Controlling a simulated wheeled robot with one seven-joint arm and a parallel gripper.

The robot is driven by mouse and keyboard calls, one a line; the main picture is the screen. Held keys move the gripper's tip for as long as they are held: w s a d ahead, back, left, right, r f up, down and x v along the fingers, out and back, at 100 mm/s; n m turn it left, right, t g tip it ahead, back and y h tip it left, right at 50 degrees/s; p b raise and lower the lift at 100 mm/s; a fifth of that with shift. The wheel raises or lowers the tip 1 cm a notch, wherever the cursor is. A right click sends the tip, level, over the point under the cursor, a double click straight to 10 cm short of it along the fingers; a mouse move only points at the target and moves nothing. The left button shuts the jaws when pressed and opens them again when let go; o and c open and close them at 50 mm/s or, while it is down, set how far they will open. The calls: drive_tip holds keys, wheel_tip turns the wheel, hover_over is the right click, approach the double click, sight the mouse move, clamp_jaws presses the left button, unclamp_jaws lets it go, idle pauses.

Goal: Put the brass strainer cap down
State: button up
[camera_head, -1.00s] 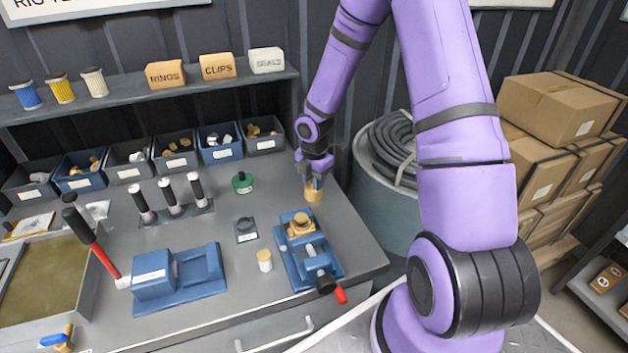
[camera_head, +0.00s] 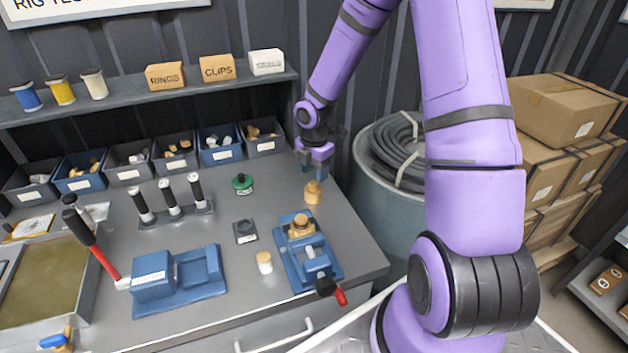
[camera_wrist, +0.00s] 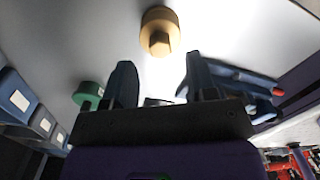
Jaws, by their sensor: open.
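The brass strainer cap (camera_head: 313,192) stands on the grey bench top near its right back part, behind the blue vise. My gripper (camera_head: 316,172) is open and empty, just behind and above the cap. In the wrist view, the brass cap (camera_wrist: 159,32) lies beyond the gap between the two spread fingers of my gripper (camera_wrist: 158,82), clear of both. Another brass piece (camera_head: 301,226) sits in the blue vise (camera_head: 308,262).
A green-topped piece (camera_head: 242,184) and a dark square pad (camera_head: 246,231) lie left of the cap. Several parts bins (camera_head: 220,148) line the back. A coiled hose on a drum (camera_head: 395,150) stands right of the bench. Bare bench surrounds the cap.

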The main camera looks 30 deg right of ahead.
wheel_tip(320, 180, up, 7)
wheel_tip(320, 180, up, 12)
drive_tip(key=f+m+t+h, duration=0.1)
drive_tip(key=m+h, duration=0.1)
drive_tip(key=m, duration=0.4)
hover_over(314, 182)
drive_tip(key=s+a, duration=0.2)
drive_tip(key=s, duration=0.4)
drive_tip(key=s+a+r+m+t+y, duration=0.1)
drive_tip(key=s+a+r+m+t, duration=0.1)
drive_tip(key=s+r+m, duration=0.5)
drive_tip(key=s+a+r+m+t+y, duration=0.1)
drive_tip(key=s+a+r+m+t, duration=0.1)
drive_tip(key=s+r+m, duration=0.6)
drive_tip(key=s+a, duration=0.1)
drive_tip(key=s, duration=0.5)
drive_tip(key=shift+s+a, duration=0.3)
drive_tip(key=shift+s, duration=0.1)
